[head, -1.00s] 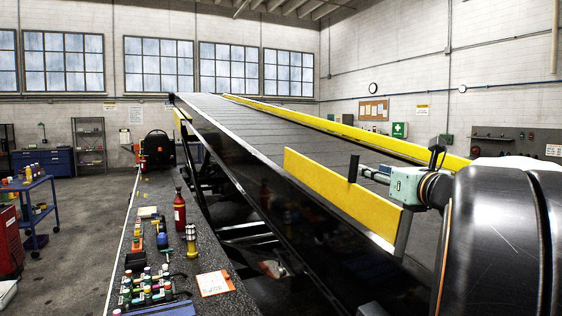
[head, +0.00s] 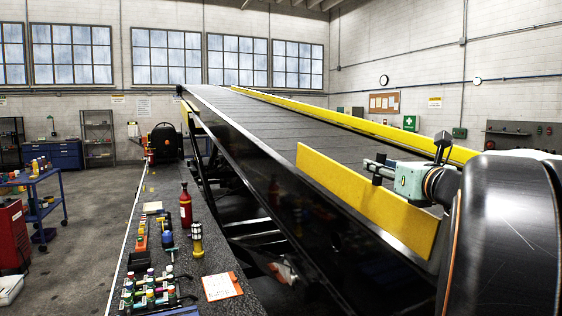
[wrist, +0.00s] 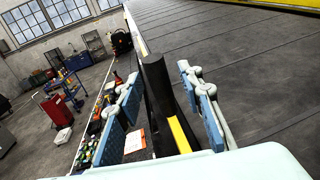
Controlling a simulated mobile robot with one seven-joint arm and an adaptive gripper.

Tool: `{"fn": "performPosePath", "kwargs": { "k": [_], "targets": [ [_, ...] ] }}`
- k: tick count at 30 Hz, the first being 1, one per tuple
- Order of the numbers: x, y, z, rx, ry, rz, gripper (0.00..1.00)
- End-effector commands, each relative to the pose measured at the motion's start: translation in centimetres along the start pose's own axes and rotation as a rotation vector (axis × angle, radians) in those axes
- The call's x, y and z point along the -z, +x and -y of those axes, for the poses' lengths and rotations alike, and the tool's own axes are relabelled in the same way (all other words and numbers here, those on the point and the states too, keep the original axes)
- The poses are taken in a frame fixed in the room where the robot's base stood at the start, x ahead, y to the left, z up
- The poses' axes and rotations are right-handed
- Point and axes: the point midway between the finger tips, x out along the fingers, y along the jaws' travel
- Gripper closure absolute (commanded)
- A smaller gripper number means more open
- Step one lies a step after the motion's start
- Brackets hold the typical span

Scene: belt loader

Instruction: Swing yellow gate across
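The yellow gate (head: 350,193) is a flat upright panel along the near side of the inclined belt (head: 290,130). A short black post (head: 377,180) stands at its top edge. My gripper (head: 376,165) is at the post, over the gate. In the wrist view, the post (wrist: 155,90) stands between my two blue-grey fingers (wrist: 160,100), with visible gaps on both sides. The gripper is open around the post. A narrow yellow edge of the gate (wrist: 180,135) shows beside the post.
A long yellow rail (head: 350,121) runs along the belt's far side. A dark bench (head: 215,265) at the left holds a red bottle (head: 185,205), a yellow-and-black flashlight (head: 197,240) and several small bottles. A blue cart (head: 40,205) stands further left. Air above the belt is clear.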

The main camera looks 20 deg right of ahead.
Motion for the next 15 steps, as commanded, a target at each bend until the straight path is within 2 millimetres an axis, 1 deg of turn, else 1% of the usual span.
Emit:
{"fn": "performPosePath", "kwargs": {
  "k": [12,13,15],
  "targets": [
    [-0.04,-0.05,-0.06,0.002,-0.001,0.001,0.66],
    [-0.03,-0.05,-0.06,0.002,-0.001,0.001,0.68],
    [-0.04,-0.04,-0.06,0.001,-0.001,0.001,0.76]
  ]
}}
